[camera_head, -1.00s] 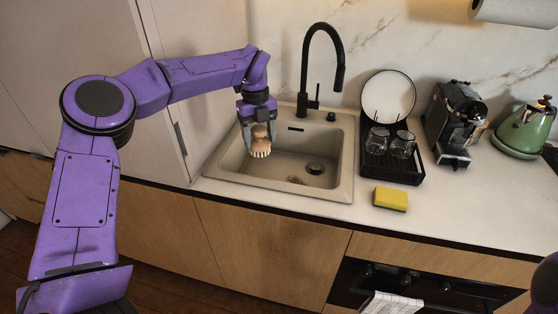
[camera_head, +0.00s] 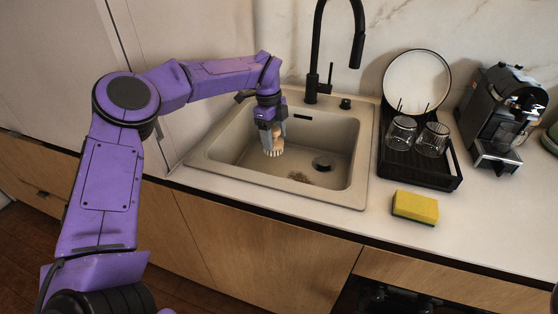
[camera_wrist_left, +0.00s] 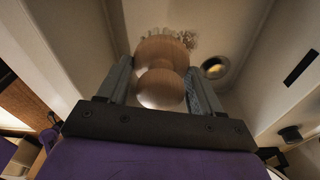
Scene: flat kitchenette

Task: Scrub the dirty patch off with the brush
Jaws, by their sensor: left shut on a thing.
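The wooden brush (camera_head: 276,146) with pale bristles is in my left gripper (camera_head: 272,136), which is shut on its round handle. The brush hangs bristles down inside the beige sink (camera_head: 359,184), left of the drain. The left wrist view shows the brush's knob and head (camera_wrist_left: 162,72) between the two fingers. A dark brown dirty patch (camera_head: 299,177) lies on the sink floor, right of and nearer than the brush. The brush looks apart from the patch. I cannot tell whether the bristles touch the sink floor. My right gripper is not in view.
The drain (camera_head: 322,163) lies behind the patch. A black tap (camera_head: 316,60) rises behind the sink. A yellow sponge (camera_head: 415,207) lies on the counter to the right. A black rack (camera_head: 440,176) holds glasses and a plate. A coffee machine (camera_head: 500,118) stands further right.

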